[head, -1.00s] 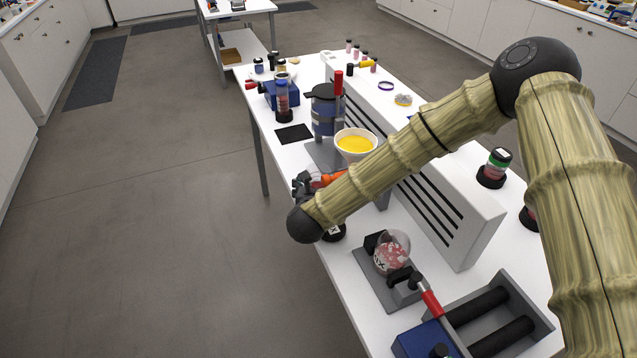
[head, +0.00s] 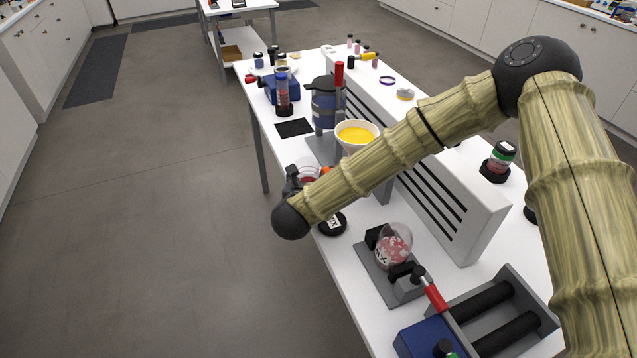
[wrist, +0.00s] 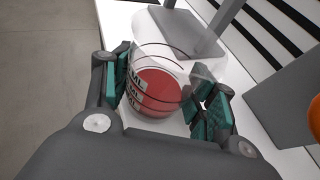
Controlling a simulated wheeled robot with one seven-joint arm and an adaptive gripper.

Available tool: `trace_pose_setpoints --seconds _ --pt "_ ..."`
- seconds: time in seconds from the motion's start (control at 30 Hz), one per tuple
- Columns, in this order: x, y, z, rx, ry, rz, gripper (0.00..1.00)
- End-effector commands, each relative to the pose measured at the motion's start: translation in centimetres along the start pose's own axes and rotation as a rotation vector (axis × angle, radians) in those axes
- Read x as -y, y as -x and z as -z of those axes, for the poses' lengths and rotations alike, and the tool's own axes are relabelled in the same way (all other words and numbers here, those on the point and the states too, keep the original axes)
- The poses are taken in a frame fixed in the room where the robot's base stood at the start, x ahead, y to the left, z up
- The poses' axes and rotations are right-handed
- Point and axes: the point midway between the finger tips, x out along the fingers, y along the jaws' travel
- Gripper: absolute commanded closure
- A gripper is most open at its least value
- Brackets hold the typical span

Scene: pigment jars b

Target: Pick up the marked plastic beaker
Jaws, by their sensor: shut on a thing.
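The marked plastic beaker (wrist: 180,60) is clear, with dark "ML" lettering and ring lines, and holds something red at its bottom. In the wrist view it stands between the green-padded fingers of my gripper (wrist: 165,96), which is shut on its sides. In the head view the beaker (head: 307,166) shows only its clear upper part and some red, at the table's left edge. My gripper (head: 294,180) is there too, partly hidden by my own arm. I cannot tell whether the beaker's base touches the table.
A bowl of yellow powder (head: 357,136) and a blue-grey machine with a red handle (head: 326,105) stand behind. A black-based item with an X label (head: 332,222) is in front. A grey slotted panel (head: 455,205) borders the right. A clear round jar (head: 394,245) sits nearer.

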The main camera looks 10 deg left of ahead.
Motion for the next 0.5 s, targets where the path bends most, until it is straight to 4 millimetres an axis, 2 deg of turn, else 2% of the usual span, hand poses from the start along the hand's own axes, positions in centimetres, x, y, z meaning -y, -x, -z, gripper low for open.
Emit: trace_pose_setpoints --seconds 0.03,0.2,0.5 --pt "-1.2 0.4 0.8 -0.001 -0.002 -0.003 0.67" --pt "-5.1 2.4 1.6 -0.001 -0.001 -0.003 0.67" --pt "-10.5 5.3 2.4 -0.001 -0.001 -0.002 0.67"
